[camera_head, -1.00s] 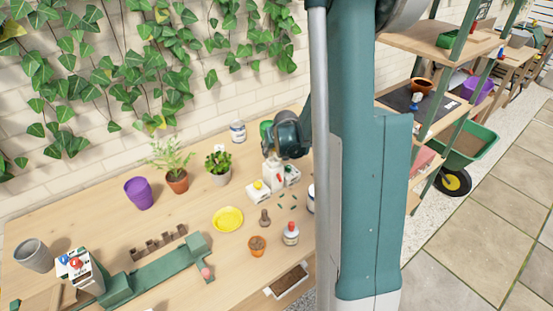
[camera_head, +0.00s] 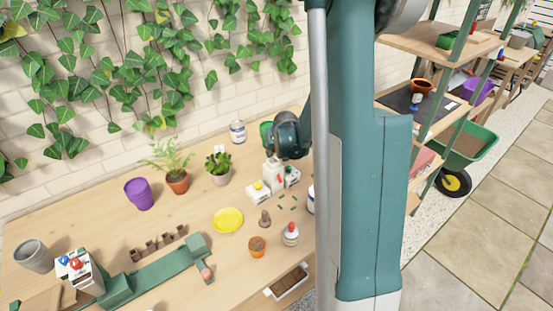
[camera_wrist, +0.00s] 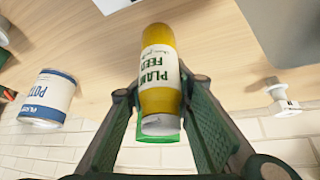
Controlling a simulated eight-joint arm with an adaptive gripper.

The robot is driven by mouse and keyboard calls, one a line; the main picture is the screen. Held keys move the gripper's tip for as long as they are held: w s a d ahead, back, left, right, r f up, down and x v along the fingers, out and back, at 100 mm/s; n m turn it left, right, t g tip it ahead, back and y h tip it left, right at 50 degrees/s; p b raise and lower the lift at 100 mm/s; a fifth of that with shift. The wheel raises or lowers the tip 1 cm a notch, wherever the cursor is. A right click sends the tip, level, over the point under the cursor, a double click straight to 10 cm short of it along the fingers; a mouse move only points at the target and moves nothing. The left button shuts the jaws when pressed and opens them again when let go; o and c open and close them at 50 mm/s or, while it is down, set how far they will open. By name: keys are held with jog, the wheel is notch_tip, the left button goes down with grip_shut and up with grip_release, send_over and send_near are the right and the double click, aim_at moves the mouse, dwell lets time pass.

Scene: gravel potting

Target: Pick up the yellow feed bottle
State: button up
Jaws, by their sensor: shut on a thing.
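The yellow feed bottle (camera_wrist: 160,50) shows in the wrist view, with a pale label reading "PLANT FEED". My gripper (camera_wrist: 160,95) has one finger on each side of it and is shut on it. Whether the bottle rests on the bench or is clear of it, I cannot tell. In the head view my gripper (camera_head: 290,137) is over the back right of the bench, and the bottle is hidden behind it and my arm.
A white and blue can (camera_head: 237,132) stands to the left; it also shows in the wrist view (camera_wrist: 48,98). White containers (camera_head: 272,173) stand just in front of my gripper. A leafy potted plant (camera_head: 219,168) and a yellow saucer (camera_head: 228,220) are to the left. The brick wall is close behind.

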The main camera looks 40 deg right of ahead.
jog(key=shift+r, duration=0.15)
jog(key=shift+r+p, duration=1.1)
jog(key=shift+r, duration=3.8)
jog(key=shift+a, duration=0.1)
